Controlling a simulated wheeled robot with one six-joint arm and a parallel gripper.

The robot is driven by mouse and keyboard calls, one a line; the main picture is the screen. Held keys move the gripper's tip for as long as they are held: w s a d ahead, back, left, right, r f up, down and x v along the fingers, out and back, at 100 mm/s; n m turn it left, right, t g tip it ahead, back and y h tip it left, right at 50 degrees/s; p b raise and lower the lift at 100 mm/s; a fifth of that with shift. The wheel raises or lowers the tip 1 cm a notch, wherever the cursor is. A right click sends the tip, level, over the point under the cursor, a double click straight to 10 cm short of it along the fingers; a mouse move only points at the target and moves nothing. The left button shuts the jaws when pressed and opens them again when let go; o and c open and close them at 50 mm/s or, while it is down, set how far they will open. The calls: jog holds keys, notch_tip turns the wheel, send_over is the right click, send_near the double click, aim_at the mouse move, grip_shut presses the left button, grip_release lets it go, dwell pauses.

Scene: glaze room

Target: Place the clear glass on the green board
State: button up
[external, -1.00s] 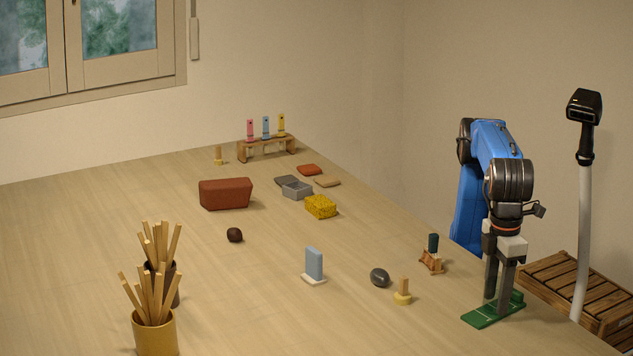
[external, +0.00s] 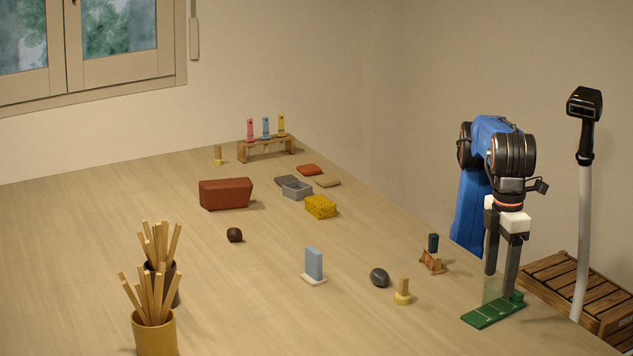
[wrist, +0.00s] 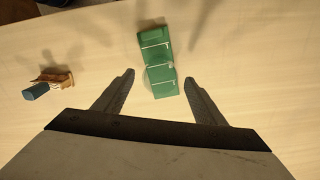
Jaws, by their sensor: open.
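The green board (external: 480,318) lies flat near the right edge of the table. It also shows in the wrist view (wrist: 161,82), below and between my fingers, with pale lines across it. The clear glass (external: 493,290) shows faintly in the external view. It appears to stand upright on the board, with its top near my fingertips.
A yellow-based wooden peg (external: 402,292) and a dark stone (external: 379,277) are farther left. Slatted wooden crates (external: 580,285) are beyond the table edge. The table's front middle is clear.

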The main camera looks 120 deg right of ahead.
notch_tip(320, 180, up, 7)
dwell(0.4)
dwell(0.4)
